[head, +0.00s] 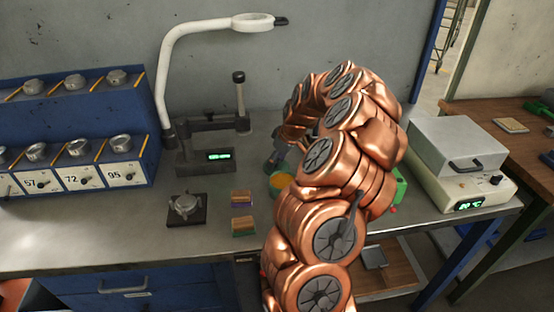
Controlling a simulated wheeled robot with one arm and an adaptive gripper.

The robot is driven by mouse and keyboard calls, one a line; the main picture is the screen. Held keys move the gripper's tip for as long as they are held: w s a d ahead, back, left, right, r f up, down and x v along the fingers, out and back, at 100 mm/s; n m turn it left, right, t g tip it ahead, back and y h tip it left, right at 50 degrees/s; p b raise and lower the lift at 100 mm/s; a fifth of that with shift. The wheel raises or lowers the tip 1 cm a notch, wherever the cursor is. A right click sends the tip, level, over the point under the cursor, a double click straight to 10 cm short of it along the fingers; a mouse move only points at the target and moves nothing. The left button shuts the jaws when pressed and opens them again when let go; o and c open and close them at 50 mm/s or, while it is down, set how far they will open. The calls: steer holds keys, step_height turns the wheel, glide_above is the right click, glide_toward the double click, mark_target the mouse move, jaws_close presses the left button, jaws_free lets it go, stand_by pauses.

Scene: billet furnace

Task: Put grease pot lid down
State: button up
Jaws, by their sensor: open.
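A small green pot with an orange-yellow top face (281,182) stands on the grey workbench, partly hidden behind my copper-coloured arm. It looks like the grease pot. My gripper (276,160) shows as a small dark grey shape just behind and above the pot, mostly hidden by my arm. It is open. I cannot make out the pot's lid in this view. I cannot tell whether the gripper touches anything.
A measuring stand (220,157) and white magnifier lamp (165,75) stand left of the gripper. Coloured blocks (243,198) and a small black-based fixture (186,221) lie in front. A blue rack (80,93) is left, a hotplate unit (455,200) right. The bench's front left is clear.

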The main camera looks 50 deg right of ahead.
steer(key=shift+r, duration=0.25)
steer(key=a+b+v, duration=0.1)
steer(key=b+v, duration=0.2)
steer(key=v, duration=0.9)
steer(key=s+a+r+n+g+y, duration=0.1)
steer(key=s+a, duration=0.1)
steer(key=a, duration=1.1)
steer(key=s+a+r+n+g, duration=0.1)
steer(key=a+r, duration=0.1)
steer(key=a, duration=1.1)
steer(key=s+a+f+m+g, duration=0.1)
steer(key=s+a+f, duration=0.1)
steer(key=s, duration=0.5)
steer(key=s+a+f+m+g+h, duration=0.1)
steer(key=s+a+f, duration=0.1)
steer(key=s+a, duration=0.3)
steer(key=s+a+f+m+g, duration=0.1)
steer(key=s+a+f+g, duration=0.1)
steer(key=s, duration=0.8)
steer(key=shift+s+a+f+m+h, duration=0.35)
steer(key=shift+a+f, duration=0.1)
steer(key=shift+a, duration=0.55)
